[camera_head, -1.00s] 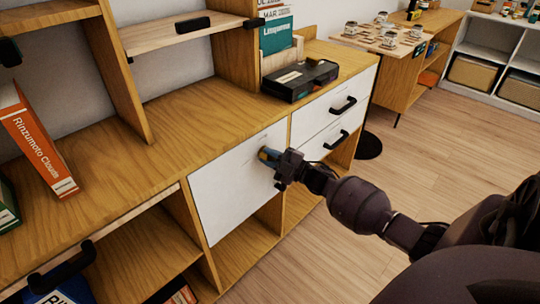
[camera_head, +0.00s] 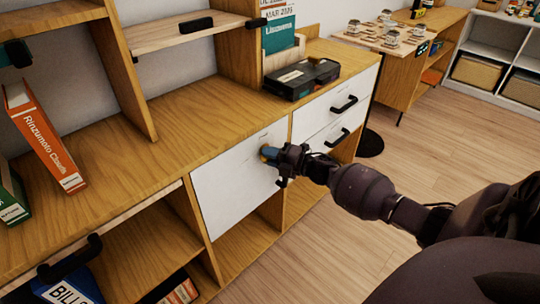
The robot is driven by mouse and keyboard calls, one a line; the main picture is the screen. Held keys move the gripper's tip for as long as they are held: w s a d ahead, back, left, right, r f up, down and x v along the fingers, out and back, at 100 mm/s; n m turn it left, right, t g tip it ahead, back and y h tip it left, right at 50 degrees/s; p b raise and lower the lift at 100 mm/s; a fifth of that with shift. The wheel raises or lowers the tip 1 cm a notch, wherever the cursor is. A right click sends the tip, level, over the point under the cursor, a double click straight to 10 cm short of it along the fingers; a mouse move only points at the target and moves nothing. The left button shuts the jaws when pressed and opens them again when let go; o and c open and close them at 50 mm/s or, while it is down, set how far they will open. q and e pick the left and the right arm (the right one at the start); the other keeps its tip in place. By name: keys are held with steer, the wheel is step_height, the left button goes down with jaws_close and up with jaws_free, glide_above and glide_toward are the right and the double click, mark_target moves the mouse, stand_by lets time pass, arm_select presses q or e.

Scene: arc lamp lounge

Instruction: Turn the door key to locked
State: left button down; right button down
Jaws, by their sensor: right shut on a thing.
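The white door (camera_head: 228,190) of the wooden cabinet is closed, at the middle of the head view. My right gripper (camera_head: 274,156) is at the door's upper right part, shut on the key, which sits at the door face. The key is mostly hidden by the fingers; a small yellowish bit and blue finger parts show there. I cannot tell the key's angle. My left gripper is not in view.
A black box (camera_head: 302,78) lies on the cabinet top (camera_head: 200,115). Two white drawers (camera_head: 338,108) with black handles are right of the door. An orange book (camera_head: 45,135) leans at the left. The floor (camera_head: 440,150) at the right is clear.

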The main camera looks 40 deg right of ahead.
stand_by(0.3)
steer(key=c, duration=1.2)
jaws_free()
steer(key=shift+o, duration=0.8)
arm_select(q)
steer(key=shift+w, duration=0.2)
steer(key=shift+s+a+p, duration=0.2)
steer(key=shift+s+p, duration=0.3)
steer(key=shift+p, duration=0.3)
arm_select(e)
steer(key=v, duration=1)
steer(key=shift+s+d, duration=0.15)
steer(key=shift+s, duration=0.2)
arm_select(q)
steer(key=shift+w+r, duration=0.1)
